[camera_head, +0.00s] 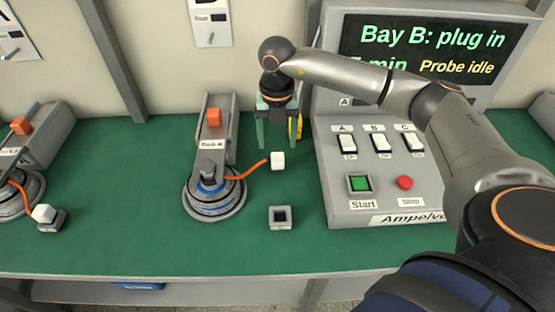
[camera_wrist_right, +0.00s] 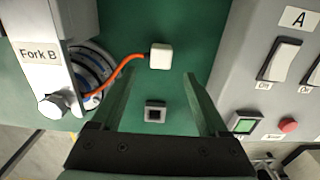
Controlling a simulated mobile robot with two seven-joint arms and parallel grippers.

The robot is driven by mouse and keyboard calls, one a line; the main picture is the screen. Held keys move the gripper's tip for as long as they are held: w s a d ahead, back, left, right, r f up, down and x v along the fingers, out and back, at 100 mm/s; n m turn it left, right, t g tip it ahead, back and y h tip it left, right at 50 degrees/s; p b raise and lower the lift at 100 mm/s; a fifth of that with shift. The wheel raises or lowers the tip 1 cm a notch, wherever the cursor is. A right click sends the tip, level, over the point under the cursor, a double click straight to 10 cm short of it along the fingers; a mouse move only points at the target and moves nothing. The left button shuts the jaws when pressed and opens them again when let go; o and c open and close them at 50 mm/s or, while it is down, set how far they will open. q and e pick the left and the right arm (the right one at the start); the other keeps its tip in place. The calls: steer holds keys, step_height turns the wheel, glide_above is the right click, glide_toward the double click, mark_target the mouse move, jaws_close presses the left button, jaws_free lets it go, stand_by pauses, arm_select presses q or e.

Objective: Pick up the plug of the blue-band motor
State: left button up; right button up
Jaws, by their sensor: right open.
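The blue-band motor (camera_head: 213,200) lies flat on the green bench under a grey fork. Its blue ring also shows partly in the right wrist view (camera_wrist_right: 92,73). An orange cable (camera_head: 240,174) runs from it to a small white plug (camera_head: 277,161) on the bench, to the motor's right. The plug is also in the right wrist view (camera_wrist_right: 159,56), beyond the fingertips. My right gripper (camera_head: 277,147) is open and empty, pointing down above and behind the plug in the head view, apart from it. My left gripper is not in view.
A small grey socket (camera_head: 280,217) stands in front of the plug. The grey console (camera_head: 375,195) with switches, a green start button and a screen is close on the right. A second motor (camera_head: 12,200) with its own white plug (camera_head: 43,213) is at far left.

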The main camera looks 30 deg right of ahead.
mark_target(278, 156)
steer(key=f, duration=0.7)
steer(key=shift+w+d+f+p, duration=0.2)
steer(key=shift+p, duration=0.1)
steer(key=shift+c, duration=0.3)
jaws_close()
